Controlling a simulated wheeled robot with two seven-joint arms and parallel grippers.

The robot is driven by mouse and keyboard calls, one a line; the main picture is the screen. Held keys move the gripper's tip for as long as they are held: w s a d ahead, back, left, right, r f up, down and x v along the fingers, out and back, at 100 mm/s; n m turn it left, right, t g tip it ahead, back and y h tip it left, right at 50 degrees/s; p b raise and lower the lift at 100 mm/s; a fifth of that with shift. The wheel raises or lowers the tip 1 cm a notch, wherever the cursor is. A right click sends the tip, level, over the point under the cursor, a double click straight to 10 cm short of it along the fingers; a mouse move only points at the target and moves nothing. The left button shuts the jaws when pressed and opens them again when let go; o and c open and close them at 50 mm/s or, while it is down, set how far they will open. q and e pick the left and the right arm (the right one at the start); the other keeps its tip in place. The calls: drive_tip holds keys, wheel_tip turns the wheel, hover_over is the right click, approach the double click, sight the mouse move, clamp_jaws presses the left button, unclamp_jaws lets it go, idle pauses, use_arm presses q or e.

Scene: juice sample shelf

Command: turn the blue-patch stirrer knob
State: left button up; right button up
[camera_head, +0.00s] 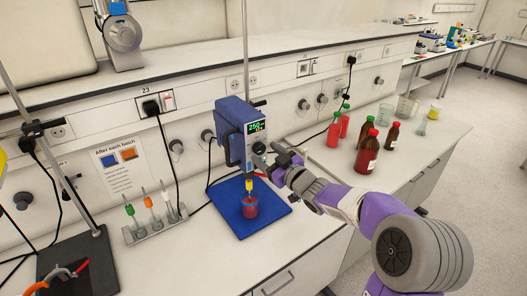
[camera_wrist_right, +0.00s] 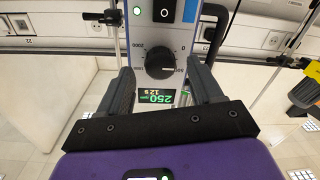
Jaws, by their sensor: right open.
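The blue stirrer (camera_head: 229,122) stands over a blue base plate (camera_head: 268,222), with a lit display on its front. In the right wrist view its display (camera_wrist_right: 157,97) reads 250 in green. My left gripper is not in view.
A beaker of red liquid (camera_head: 249,208) stands under the stirrer. A rack of pipette-like tools (camera_head: 156,232) stands to the left. Red and brown bottles (camera_head: 367,155) stand to the right, near the arm. A sign (camera_head: 119,167) with blue and orange squares hangs behind.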

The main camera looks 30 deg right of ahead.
drive_tip(key=shift+w+a, duration=0.1)
drive_tip(key=shift+w, duration=0.75)
drive_tip(key=c, duration=1.1)
drive_tip(key=shift+o, duration=0.2)
drive_tip(key=shift+n+b, duration=1.3)
drive_tip(key=shift+b, duration=0.1)
drive_tip(key=shift+n+b, duration=1.25)
drive_tip(key=shift+n, duration=0.35)
drive_tip(key=o, duration=1.1)
drive_tip(key=shift+c, duration=0.2)
